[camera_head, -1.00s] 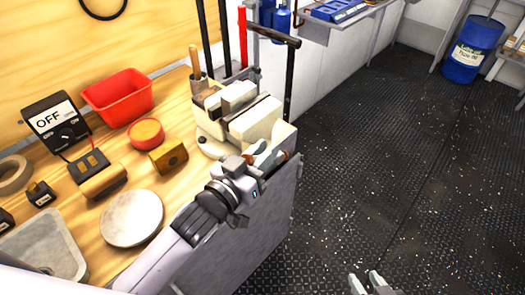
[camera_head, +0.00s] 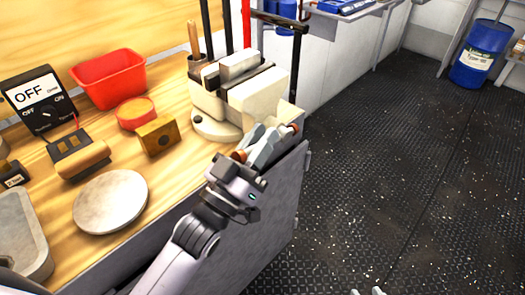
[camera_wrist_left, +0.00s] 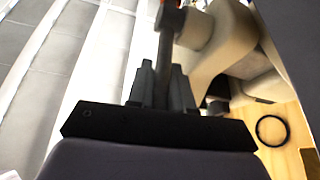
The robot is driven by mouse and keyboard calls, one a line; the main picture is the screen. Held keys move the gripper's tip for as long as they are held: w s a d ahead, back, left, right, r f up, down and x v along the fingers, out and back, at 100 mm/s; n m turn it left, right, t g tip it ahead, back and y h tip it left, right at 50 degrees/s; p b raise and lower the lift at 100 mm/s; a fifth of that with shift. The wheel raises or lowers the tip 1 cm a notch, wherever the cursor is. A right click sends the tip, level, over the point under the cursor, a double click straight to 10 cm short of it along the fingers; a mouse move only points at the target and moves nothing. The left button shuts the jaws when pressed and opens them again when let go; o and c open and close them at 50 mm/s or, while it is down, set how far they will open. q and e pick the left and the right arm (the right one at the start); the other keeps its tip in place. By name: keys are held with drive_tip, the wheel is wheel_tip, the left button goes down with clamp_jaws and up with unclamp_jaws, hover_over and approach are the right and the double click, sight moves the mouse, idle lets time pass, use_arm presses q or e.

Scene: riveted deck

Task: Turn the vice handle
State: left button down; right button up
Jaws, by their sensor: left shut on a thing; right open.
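The cream vice (camera_head: 240,95) stands at the right front corner of the wooden bench. Its handle (camera_head: 292,130) is a bar with orange-brown ends, at the front of the vice below the jaws. My left gripper (camera_head: 266,142) is shut on the handle, and its fingers hide the middle of the bar. In the left wrist view the dark bar of the handle (camera_wrist_left: 165,50) runs up from between the fingers (camera_wrist_left: 160,85) to an orange end beside the cream vice body (camera_wrist_left: 225,40). My right gripper (camera_head: 368,291) shows only its fingertips at the bottom edge, apart and empty.
Clear dark floor (camera_head: 400,150) lies right of the bench. A blue drum (camera_head: 480,55) stands far back.

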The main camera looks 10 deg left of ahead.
use_arm(q)
drive_tip(key=f+t+b, duration=0.1)
drive_tip(key=b, duration=0.1)
drive_tip(key=shift+a+f+h+b, duration=0.1)
drive_tip(key=shift+f+h+b, duration=0.05)
drive_tip(key=shift+h+b, duration=0.2)
drive_tip(key=shift+s+t+b, duration=0.1)
drive_tip(key=shift+t+b, duration=0.4)
drive_tip(key=shift+b, duration=0.1)
drive_tip(key=c, duration=1.1)
unclamp_jaws()
drive_tip(key=v, duration=0.7)
drive_tip(key=shift+b, duration=0.3)
drive_tip(key=shift+a, duration=0.1)
drive_tip(key=shift+c, duration=0.3)
